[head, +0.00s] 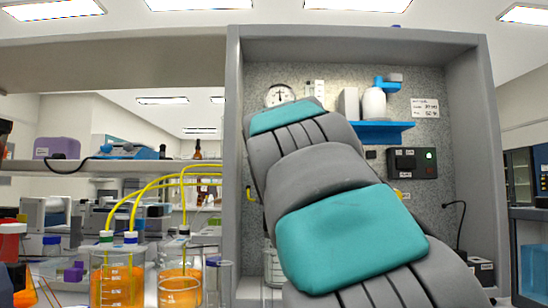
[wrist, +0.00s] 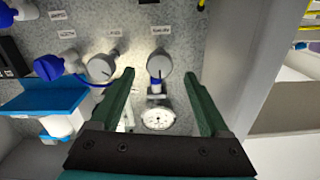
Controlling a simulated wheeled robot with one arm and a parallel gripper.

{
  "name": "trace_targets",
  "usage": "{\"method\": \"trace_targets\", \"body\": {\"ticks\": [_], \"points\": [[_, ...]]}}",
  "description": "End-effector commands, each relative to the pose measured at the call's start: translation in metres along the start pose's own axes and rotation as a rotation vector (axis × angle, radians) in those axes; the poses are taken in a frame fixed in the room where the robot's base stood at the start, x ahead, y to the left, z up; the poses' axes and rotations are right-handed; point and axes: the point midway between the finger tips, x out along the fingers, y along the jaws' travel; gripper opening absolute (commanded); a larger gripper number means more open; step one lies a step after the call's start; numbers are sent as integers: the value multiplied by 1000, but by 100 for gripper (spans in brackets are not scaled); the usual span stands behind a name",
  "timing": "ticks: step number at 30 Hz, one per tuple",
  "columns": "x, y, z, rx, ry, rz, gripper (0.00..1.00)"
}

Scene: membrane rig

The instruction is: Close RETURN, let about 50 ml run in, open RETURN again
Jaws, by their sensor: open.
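In the wrist view, my gripper (wrist: 160,76) is open, with its two dark green fingers pointing at the speckled panel. A round grey knob (wrist: 160,63) with a dark pointer lies between the fingertips in the picture. I see no contact, and cannot tell how far the tips are from the panel. The label (wrist: 160,30) above this knob is too small to read surely. A second grey knob (wrist: 100,68) and a blue knob (wrist: 48,65) sit to its left, each under a label. In the head view, my arm hides these knobs and my gripper.
A blue shelf (head: 382,131) holds a white bottle (head: 374,104). Beakers of orange liquid (head: 118,283) with yellow tubes stand left of the cabinet's grey side wall (head: 232,180).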

Motion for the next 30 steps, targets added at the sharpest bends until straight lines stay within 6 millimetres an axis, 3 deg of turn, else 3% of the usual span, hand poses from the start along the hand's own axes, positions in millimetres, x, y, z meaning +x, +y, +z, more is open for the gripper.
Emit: {"method": "trace_targets", "body": {"ticks": [16, 28, 30], "points": [[62, 0, 0, 2, -2, 0, 80], [69, 0, 0, 2, 0, -1, 80], [69, 0, 0, 2, 0, -1, 74]]}}
